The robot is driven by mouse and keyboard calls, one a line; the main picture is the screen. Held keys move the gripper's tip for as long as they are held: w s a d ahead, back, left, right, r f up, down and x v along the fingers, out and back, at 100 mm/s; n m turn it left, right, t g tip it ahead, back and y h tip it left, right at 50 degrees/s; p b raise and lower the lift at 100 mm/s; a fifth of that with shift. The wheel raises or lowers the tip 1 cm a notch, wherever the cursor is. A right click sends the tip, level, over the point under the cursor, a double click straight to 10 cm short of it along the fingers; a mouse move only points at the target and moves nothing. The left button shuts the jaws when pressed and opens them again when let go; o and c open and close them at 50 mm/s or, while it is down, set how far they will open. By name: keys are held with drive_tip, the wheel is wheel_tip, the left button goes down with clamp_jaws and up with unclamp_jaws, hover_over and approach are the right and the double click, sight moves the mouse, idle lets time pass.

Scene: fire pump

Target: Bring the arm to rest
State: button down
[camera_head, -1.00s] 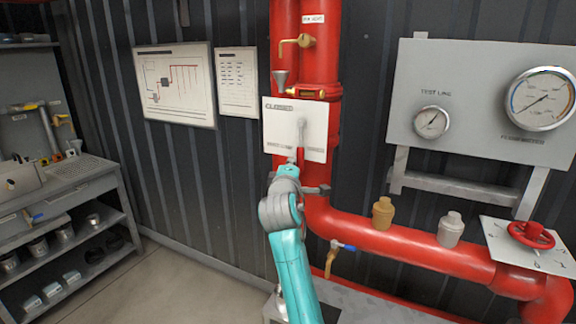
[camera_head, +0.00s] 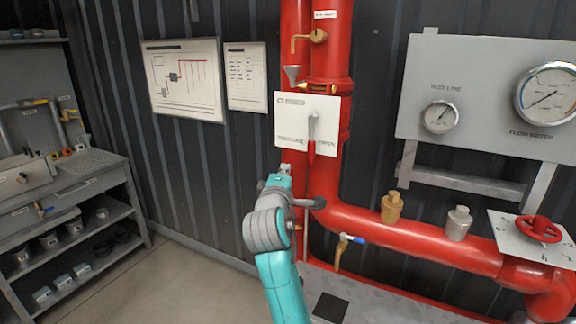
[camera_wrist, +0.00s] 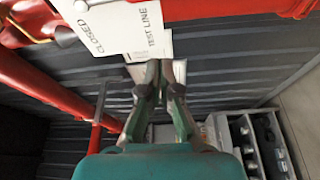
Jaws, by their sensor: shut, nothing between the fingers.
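My gripper (camera_wrist: 158,68) is shut and empty in the wrist view, its two fingers together. In the head view my gripper (camera_head: 285,171) is at the end of the teal and grey arm, just below and left of the lever's end. The white plate (camera_head: 290,125) with a "CLOSED" label is on the red standpipes; it also shows in the wrist view (camera_wrist: 125,25). Its lever (camera_head: 312,135), grey with a red grip, points straight down. The fingers appear apart from the lever.
A red pipe (camera_head: 430,245) runs right, carrying a brass cap (camera_head: 391,207), a grey cap (camera_head: 458,223) and a red handwheel (camera_head: 538,229). A shelf bench (camera_head: 75,185) stands left. The floor between is clear.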

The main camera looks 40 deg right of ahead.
drive_tip(key=s+a+f+n+t+y, duration=0.1)
drive_tip(key=s+a+f+y, duration=0.15)
drive_tip(key=a+f, duration=0.45)
drive_tip(key=s+a+f+t+y, duration=0.2)
drive_tip(key=s+a+f, duration=0.1)
drive_tip(key=f, duration=0.8)
drive_tip(key=s+a+f+y, duration=0.5)
drive_tip(key=s+a+f, duration=0.4)
drive_tip(key=s+f, duration=0.25)
drive_tip(key=s+a+f+m+y, duration=0.1)
drive_tip(key=s+a+f+m, duration=0.15)
drive_tip(key=s, duration=0.45)
drive_tip(key=s+a+f+m+y, duration=0.1)
drive_tip(key=s+a+f+y, duration=0.2)
drive_tip(key=s, duration=0.4)
drive_tip(key=s+a+r+m, duration=0.1)
drive_tip(key=s+m, duration=0.1)
drive_tip(key=s, duration=0.6)
drive_tip(key=s+a+r+m, duration=0.2)
drive_tip(key=s, duration=0.6)
drive_tip(key=shift+s+a+r, duration=0.15)
drive_tip(key=shift+a+r, duration=0.15)
drive_tip(key=shift+d+y, duration=0.15)
drive_tip(key=shift+y, duration=0.1)
